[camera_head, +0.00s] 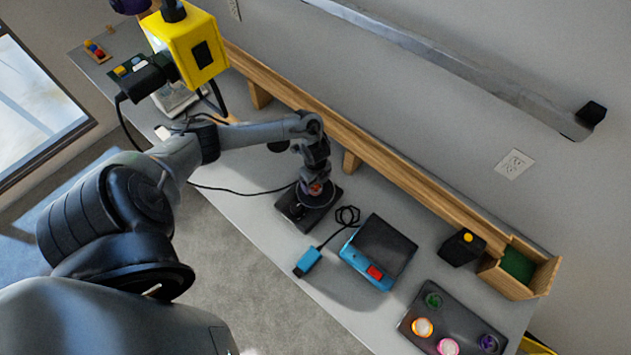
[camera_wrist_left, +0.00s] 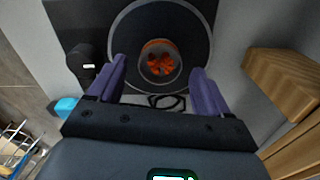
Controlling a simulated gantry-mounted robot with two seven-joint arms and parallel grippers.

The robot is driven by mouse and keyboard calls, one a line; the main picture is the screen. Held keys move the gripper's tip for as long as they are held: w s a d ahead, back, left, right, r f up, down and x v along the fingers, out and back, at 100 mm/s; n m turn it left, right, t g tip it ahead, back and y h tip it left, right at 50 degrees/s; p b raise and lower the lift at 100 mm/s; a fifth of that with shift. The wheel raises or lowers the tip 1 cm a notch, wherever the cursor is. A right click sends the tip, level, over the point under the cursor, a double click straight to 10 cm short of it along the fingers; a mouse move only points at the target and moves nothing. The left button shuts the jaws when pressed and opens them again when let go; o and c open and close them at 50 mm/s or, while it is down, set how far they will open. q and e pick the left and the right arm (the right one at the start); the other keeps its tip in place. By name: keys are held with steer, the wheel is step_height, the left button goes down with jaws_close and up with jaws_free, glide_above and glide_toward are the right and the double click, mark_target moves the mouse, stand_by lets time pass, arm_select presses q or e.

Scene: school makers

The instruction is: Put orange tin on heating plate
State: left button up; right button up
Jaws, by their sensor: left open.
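The heating plate (camera_head: 292,208) is a black device with a dark round disc, on the grey table below my left gripper (camera_head: 315,184). In the left wrist view, the heating plate's disc (camera_wrist_left: 196,30) fills the top middle. The orange tin (camera_wrist_left: 160,62), small and round with a ribbed orange inside, sits near the middle of this disc. A little of the tin's orange (camera_head: 315,188) shows in the head view between the fingers. My left gripper (camera_wrist_left: 158,72) is open, with one purple finger on each side of the tin and a gap on both sides. My right gripper is not in view.
A blue device with a black top (camera_head: 386,249) stands right of the plate. A dark tray (camera_head: 463,321) holds green, orange-yellow, pink and purple round items. A wooden rail (camera_head: 385,172) runs along the wall side. A black hexagonal ring (camera_head: 347,215) lies beside the plate.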

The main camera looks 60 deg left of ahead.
mark_target(316, 186)
arm_select(q)
step_height(316, 186, up, 10)
steer(key=p, duration=1)
steer(key=d+r+n+t+h, duration=0.1)
steer(key=d+r+t, duration=0.1)
steer(key=d, duration=1)
steer(key=d+r+n+t, duration=0.1)
steer(key=d+n+t, duration=0.1)
steer(key=d, duration=0.9)
steer(key=s+r+n, duration=1.1)
steer(key=r, duration=0.3)
steer(key=shift+s+d+r+y, duration=0.2)
steer(key=shift+d+y, duration=0.15)
steer(key=shift+y, duration=0.05)
steer(key=shift+r, duration=0.15)
